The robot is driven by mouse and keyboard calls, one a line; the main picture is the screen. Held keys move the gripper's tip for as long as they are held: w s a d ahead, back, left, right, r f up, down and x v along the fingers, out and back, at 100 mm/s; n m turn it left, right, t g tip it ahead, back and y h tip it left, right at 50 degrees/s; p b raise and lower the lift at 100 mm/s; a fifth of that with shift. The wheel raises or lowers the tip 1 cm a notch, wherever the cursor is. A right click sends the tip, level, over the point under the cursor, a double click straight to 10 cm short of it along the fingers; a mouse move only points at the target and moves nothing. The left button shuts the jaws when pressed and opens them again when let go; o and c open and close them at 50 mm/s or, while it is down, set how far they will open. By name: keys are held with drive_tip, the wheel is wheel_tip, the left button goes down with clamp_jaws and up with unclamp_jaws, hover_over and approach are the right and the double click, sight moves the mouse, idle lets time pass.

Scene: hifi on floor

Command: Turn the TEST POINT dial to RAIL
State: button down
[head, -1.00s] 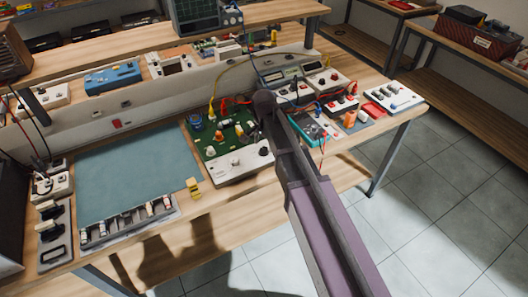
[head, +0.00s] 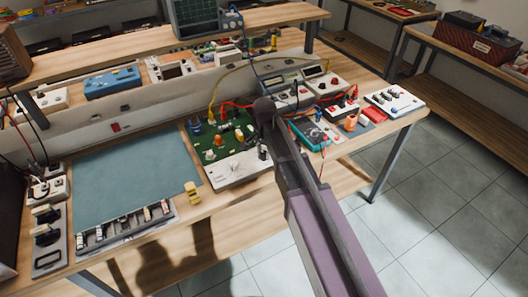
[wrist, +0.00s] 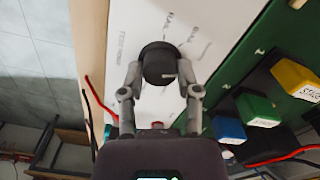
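The TEST POINT dial (wrist: 160,62) is a round black knob with a small light mark near its lower right edge. It sits on a white panel (wrist: 205,22) printed with TEST POINT and RAIL lettering. My gripper (wrist: 159,72) has one finger on each side of the knob, and both fingertips appear to touch it. In the head view, the white panel (head: 232,174) fronts a green circuit board (head: 222,140). My gripper (head: 262,148) is small and dark at the panel's right end, so the dial there is mostly hidden.
Blue, green and yellow blocks (wrist: 296,76) stand on the board beside the dial. Red wires (wrist: 97,98) run near my gripper. A teal meter (head: 313,134) and a blue-grey mat (head: 130,172) flank the board on the bench.

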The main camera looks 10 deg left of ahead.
drive_tip(key=shift+n, duration=0.4)
drive_tip(key=n, duration=0.7)
drive_tip(key=shift+n, duration=0.3)
drive_tip(key=n, duration=0.3)
drive_tip(key=shift+n, duration=0.3)
drive_tip(key=shift+s+a+n, duration=0.1)
drive_tip(key=shift+n, duration=1.9)
drive_tip(key=shift+c, duration=1.5)
unclamp_jaws()
